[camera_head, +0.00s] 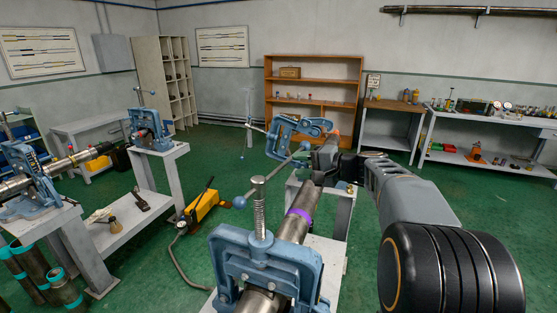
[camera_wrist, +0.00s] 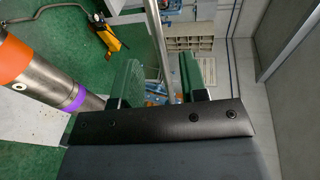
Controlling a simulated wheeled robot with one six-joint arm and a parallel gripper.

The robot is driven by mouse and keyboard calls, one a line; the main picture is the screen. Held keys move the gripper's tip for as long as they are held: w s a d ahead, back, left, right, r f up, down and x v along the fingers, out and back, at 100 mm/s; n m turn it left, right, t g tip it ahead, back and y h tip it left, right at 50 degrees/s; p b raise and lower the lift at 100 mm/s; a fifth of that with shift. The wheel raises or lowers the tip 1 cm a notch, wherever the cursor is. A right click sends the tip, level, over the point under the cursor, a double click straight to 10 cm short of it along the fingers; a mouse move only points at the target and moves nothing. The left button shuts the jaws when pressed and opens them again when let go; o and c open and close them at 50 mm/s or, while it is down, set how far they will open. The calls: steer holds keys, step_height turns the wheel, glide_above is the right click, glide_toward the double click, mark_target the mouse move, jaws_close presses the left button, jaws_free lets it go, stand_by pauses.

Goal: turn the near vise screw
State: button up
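The near vise (camera_head: 268,262) is blue and clamps a grey pipe with a purple band (camera_head: 299,214). Its upright screw (camera_head: 260,210) carries a slanting handle bar (camera_head: 272,176) with blue ball ends. My gripper (camera_head: 317,176) is to the right of the bar's raised end, above the pipe. In the wrist view its two green-padded fingers (camera_wrist: 160,82) are apart. A thin metal bar (camera_wrist: 158,40), which looks like the handle, shows between them with gaps on both sides. I cannot tell its depth. The pipe (camera_wrist: 40,76) shows at left with orange and purple bands.
A farther blue vise (camera_head: 284,134) stands beyond the gripper along the pipe. A yellow pump (camera_head: 203,206) with a hose lies on the green floor at left. Other vises (camera_head: 150,130) stand on a bench at left. Open floor lies between.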

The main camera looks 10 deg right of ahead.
mark_target(287, 164)
steer(key=p+x, duration=0.1)
steer(key=x, duration=0.6)
steer(key=shift+a+p, duration=0.1)
steer(key=shift+p, duration=0.3)
jaws_close()
